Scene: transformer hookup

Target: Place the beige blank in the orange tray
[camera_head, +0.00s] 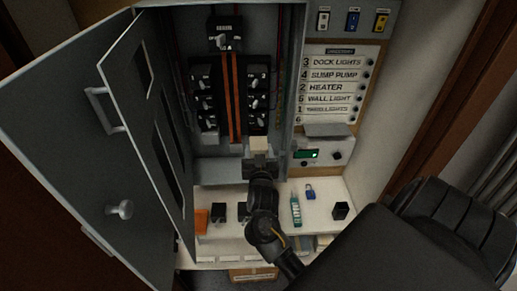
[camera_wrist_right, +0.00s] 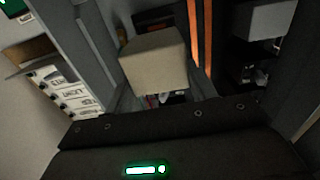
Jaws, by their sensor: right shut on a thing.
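The beige blank (camera_head: 259,145) is a pale block at the lower end of the breaker columns, in front of the open cabinet. My right gripper (camera_head: 260,162) is shut on it from below and in front. In the right wrist view the blank (camera_wrist_right: 155,65) stands out beyond the dark gripper body, with the orange bars behind it. I cannot tell whether it touches the panel. The orange tray (camera_head: 201,221) is small and sits at the left of the white shelf, below and left of the gripper. My left gripper is not in view.
The grey cabinet door (camera_head: 90,120) stands open at left, with an inner cover (camera_head: 150,120) beside it. Black blocks (camera_head: 219,212), a teal tool (camera_head: 296,211), a blue padlock (camera_head: 310,191) and a black cube (camera_head: 341,210) are on the white shelf (camera_head: 325,222). A labelled directory (camera_head: 331,87) hangs at right.

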